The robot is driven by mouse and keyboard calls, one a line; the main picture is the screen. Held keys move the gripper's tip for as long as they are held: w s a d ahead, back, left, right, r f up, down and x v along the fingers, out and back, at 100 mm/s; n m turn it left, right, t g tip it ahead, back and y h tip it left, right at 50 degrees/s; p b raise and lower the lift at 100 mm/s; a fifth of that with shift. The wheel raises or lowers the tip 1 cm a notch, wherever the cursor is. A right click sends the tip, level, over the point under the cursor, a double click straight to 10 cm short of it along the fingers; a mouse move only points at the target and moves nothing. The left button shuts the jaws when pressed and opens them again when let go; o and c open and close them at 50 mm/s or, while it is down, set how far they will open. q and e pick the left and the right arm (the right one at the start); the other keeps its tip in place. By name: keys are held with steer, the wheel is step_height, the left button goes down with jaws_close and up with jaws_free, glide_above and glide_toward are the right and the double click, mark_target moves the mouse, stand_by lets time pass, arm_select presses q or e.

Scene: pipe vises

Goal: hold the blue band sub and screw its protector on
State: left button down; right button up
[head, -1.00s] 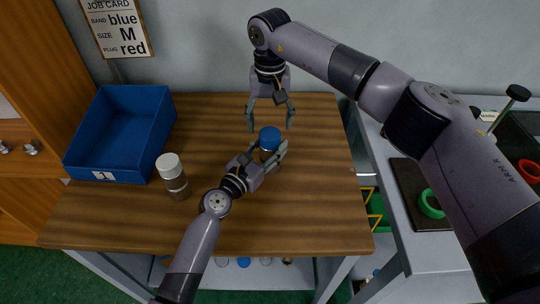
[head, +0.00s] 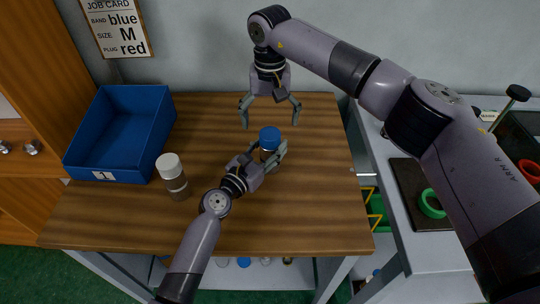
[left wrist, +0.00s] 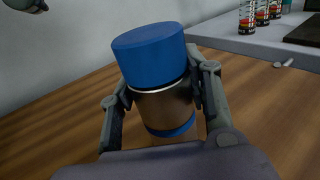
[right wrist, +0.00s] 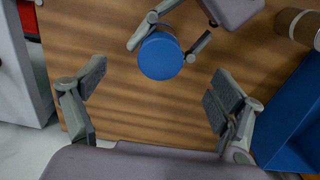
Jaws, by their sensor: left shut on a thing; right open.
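The blue band sub is a brown metal cylinder, upright in the left wrist view (left wrist: 165,108), with a blue band (left wrist: 172,130) near its bottom. A blue cap, the protector (left wrist: 150,50), sits on its top; a thin bright line shows under the cap's rim. The cap is also in the head view (head: 269,138) and the right wrist view (right wrist: 160,56). My left gripper (head: 270,152) is shut around the sub's body, below the cap. My right gripper (head: 270,120) is open and empty, pointing down above and behind the cap. How far the cap is threaded cannot be seen.
A brown cylinder with a white cap (head: 174,178) stands left of my left gripper. An empty blue bin (head: 118,135) labelled 1 is at the table's back left. A grey bench (head: 400,215) with a dark mat and green ring is at right. The table's front right is clear.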

step_height(320, 180, up, 12)
steer(key=shift+f, duration=0.15)
stand_by(0.3)
arm_select(q)
steer(key=c, duration=0.8)
jaws_free()
steer(key=shift+o, duration=0.2)
steer(key=v, duration=1.2)
